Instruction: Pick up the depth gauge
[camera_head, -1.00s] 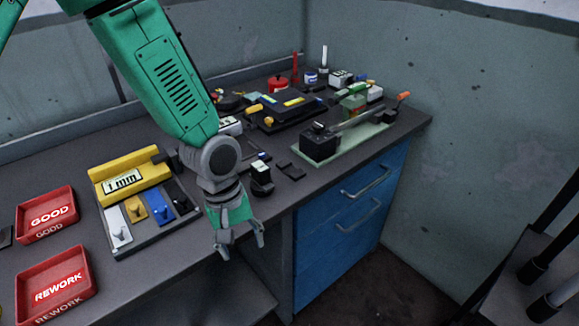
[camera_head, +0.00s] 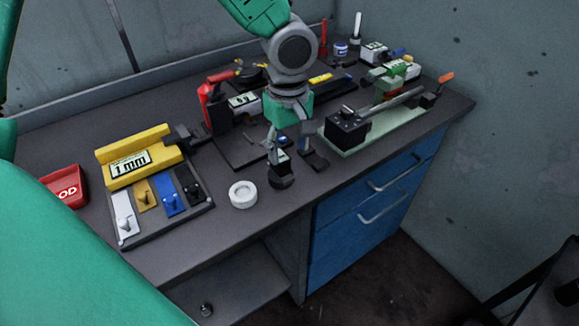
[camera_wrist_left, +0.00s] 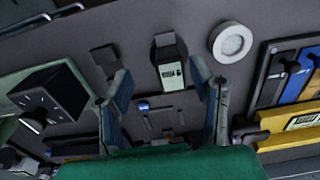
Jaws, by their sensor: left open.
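A small black gauge with a pale display (camera_head: 283,173), apparently the depth gauge, stands on the bench near its front edge. It also shows in the left wrist view (camera_wrist_left: 168,65), at the top middle, beyond and between the fingers. My left gripper (camera_head: 294,155) is open and points down over the gauge, with one finger overlapping it in the head view. In the left wrist view my left gripper (camera_wrist_left: 160,80) has its fingers apart with nothing clasped between them. Whether a finger touches the gauge, I cannot tell. My right gripper is not in view.
A white ring (camera_head: 243,194) lies just left of the gauge. A yellow 1 mm block with a rack of coloured pieces (camera_head: 127,238) is farther left. A black block on a green plate (camera_head: 347,130) is to the right. A red-handled device (camera_head: 209,103) stands behind.

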